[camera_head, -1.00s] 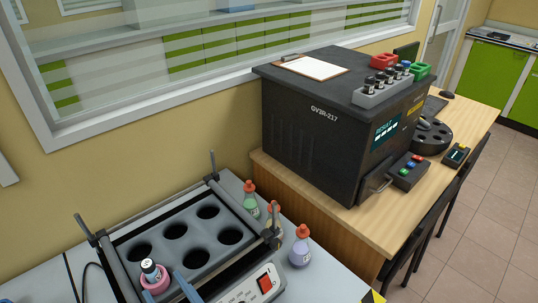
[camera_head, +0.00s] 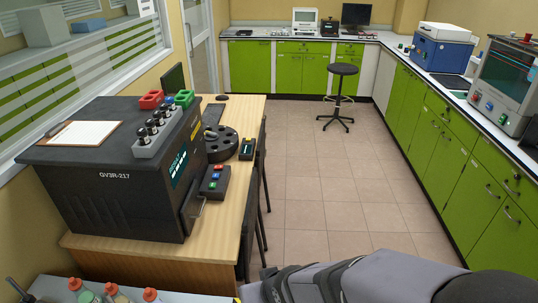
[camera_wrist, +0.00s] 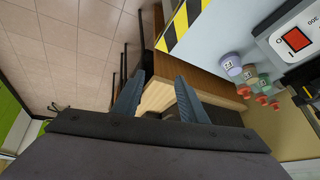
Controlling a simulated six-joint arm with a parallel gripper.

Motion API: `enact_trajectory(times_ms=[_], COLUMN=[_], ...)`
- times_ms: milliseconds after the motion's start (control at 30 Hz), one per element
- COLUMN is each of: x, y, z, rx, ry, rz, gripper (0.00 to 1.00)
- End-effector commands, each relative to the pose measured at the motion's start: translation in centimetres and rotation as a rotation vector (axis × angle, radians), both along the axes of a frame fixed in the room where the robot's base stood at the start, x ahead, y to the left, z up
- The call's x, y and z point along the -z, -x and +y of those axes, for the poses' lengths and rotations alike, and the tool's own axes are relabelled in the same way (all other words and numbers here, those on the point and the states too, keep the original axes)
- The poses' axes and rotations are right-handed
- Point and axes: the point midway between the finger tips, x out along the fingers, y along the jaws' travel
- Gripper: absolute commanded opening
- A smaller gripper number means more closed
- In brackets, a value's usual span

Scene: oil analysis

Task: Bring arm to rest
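My gripper (camera_wrist: 158,95) shows in the wrist view with its two blue-grey fingers apart and nothing between them. It hangs over the gap beside the striped table edge, with the floor and a wooden desk behind it. In the head view my arm crosses the bottom right, and the fingers are not visible there.
The black analyser (camera_head: 110,190) stands on the wooden desk (camera_head: 238,108). Bottles with orange caps (camera_head: 115,293) are at the lower left. A black stool (camera_head: 343,70) stands on the open tiled floor (camera_head: 325,165). Green cabinets (camera_head: 430,125) line the right. The wrist view shows a yellow-black striped edge (camera_wrist: 182,24) and a red switch (camera_wrist: 297,40).

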Motion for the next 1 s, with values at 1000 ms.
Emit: enact_trajectory(times_ms=[1000], x=[2.1], y=[7.8], z=[-19.8], rx=[0.345], ry=[0.214], rz=[0.481], gripper=[0.39])
